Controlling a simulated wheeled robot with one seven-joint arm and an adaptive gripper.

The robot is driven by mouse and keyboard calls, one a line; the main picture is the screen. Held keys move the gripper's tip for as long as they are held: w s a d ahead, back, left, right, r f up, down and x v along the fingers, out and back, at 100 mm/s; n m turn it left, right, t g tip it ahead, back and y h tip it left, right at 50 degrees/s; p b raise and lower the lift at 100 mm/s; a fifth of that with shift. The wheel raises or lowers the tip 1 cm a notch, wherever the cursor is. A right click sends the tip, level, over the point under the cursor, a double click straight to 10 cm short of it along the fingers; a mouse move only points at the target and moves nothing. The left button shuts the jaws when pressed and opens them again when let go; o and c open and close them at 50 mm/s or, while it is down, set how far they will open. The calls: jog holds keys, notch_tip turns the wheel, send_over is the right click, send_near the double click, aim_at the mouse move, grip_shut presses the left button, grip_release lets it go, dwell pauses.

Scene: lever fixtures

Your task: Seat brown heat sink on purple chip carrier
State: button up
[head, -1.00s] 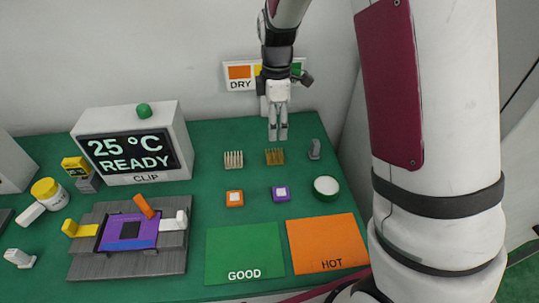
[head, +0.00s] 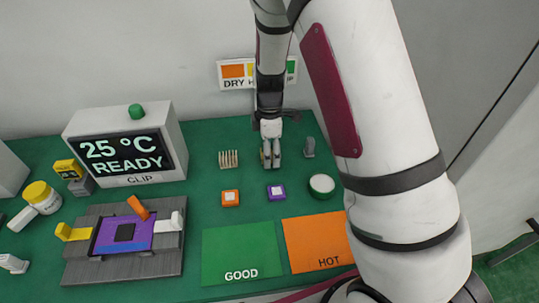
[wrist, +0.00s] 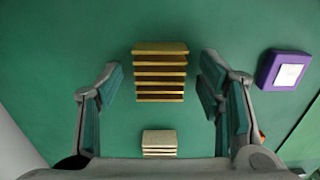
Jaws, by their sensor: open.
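The brown heat sink (wrist: 161,72), a finned golden-brown block, lies on the green surface. In the wrist view it sits centred between the two fingers, with visible gaps on both sides. In the head view it is mostly hidden by my gripper (head: 270,160), which points down at its spot. My gripper is open and empty. Its height above the surface is hard to judge.
A grey upright piece (head: 309,147) and a round white-topped green pot (head: 321,185) are at right. GOOD (head: 242,253) and HOT (head: 315,243) mats are empty.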

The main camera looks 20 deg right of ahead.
jog(key=c, duration=1.2)
jog(key=shift+c, duration=0.2)
jog(key=shift+r, duration=0.15)
